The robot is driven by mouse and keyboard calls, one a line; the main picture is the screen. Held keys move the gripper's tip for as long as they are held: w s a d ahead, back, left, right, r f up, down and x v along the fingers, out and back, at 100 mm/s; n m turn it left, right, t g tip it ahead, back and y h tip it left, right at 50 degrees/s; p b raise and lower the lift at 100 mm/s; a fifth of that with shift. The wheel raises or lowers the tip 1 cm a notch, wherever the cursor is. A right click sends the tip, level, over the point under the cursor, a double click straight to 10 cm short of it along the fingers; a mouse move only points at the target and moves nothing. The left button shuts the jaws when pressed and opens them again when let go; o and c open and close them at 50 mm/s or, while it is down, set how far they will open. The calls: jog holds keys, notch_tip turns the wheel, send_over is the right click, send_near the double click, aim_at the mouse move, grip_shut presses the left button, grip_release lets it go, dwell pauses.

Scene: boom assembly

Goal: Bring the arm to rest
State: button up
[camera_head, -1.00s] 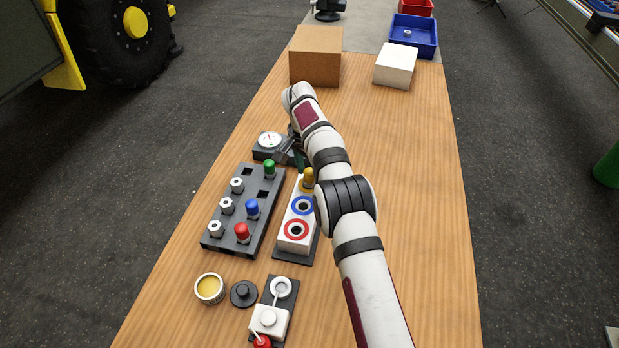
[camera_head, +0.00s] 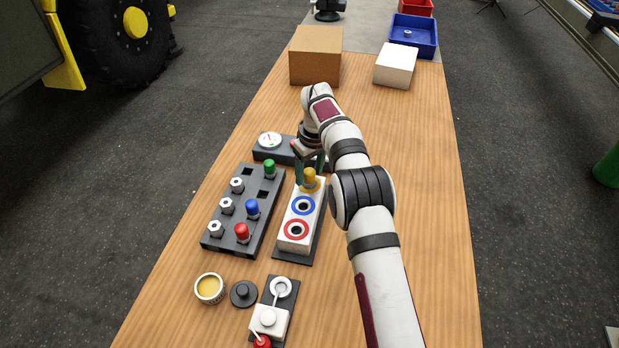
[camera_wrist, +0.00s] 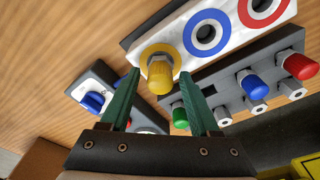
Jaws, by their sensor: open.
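My gripper (camera_head: 311,164) is open, with its two green fingers pointing down over the far end of the white block (camera_head: 286,242). In the wrist view my gripper (camera_wrist: 165,95) has its fingertips apart on either side of the yellow-capped fitting (camera_wrist: 160,74). That fitting also shows in the head view (camera_head: 309,180), standing on the white block beyond the blue and red rings. I cannot tell whether a finger touches it. My arm reaches from the lower right to the fitting and bends down at the wrist.
A dark rack (camera_head: 215,241) with green, blue and red caps and several metal nuts stands left. A gauge (camera_head: 269,140) lies behind it. A yellow tin (camera_head: 209,288), black knob (camera_head: 243,293) and white lever unit (camera_head: 268,319) are in front. Boxes (camera_head: 315,66) stand far back. The right tabletop is clear.

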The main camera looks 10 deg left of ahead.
jog(key=n, duration=0.8)
jog(key=shift+g, duration=0.4)
grip_shut()
dwell(0.7)
